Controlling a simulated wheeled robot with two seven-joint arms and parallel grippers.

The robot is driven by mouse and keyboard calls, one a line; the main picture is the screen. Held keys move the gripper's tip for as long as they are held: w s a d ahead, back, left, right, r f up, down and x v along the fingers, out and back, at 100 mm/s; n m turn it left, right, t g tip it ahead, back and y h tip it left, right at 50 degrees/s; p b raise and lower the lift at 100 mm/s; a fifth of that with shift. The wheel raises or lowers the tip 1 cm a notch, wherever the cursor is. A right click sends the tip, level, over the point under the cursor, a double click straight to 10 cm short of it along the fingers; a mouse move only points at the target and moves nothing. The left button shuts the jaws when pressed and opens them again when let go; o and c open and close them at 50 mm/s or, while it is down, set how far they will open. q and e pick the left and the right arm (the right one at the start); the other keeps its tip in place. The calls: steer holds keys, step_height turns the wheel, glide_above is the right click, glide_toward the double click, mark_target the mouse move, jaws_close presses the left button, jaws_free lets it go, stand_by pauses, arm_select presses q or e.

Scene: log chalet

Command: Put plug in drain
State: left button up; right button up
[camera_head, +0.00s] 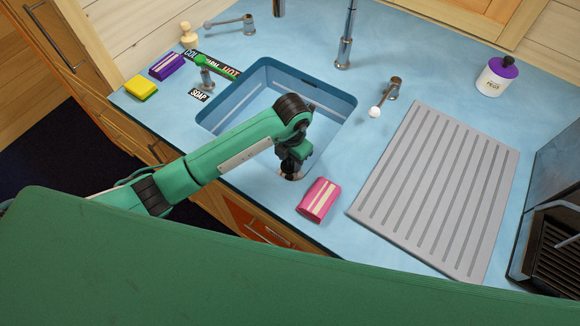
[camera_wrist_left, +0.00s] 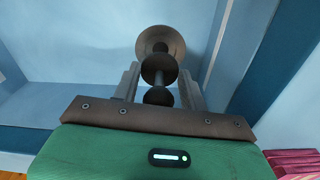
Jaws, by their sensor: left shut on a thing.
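My left gripper (camera_head: 291,168) is at the near front edge of the blue sink basin (camera_head: 226,103). It is shut on a dark, brownish plug of stacked round discs. In the left wrist view the plug (camera_wrist_left: 159,70) stands between the two fingers (camera_wrist_left: 160,96), with its widest disc at the far end. In the head view only a little of the plug (camera_head: 291,177) shows under the gripper. I cannot make out the drain; my left arm covers part of the basin. My right gripper is out of view.
A grey ribbed drainboard (camera_head: 440,190) is farther right. A tall faucet (camera_head: 346,40) and lever handles (camera_head: 388,92) stand around the sink.

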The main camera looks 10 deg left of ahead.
mark_target(290, 177)
arm_select(q)
step_height(290, 177, down, 6)
steer(key=shift+f+p, duration=0.1)
steer(key=shift+p, duration=0.3)
steer(key=shift+f, duration=0.1)
steer(key=o, duration=1)
steer(key=shift+w+r, duration=0.1)
steer(key=shift+r, duration=0.15)
step_height(290, 177, up, 12)
steer(key=b, duration=0.3)
steer(key=shift+d+f, duration=0.1)
steer(key=shift+d, duration=0.05)
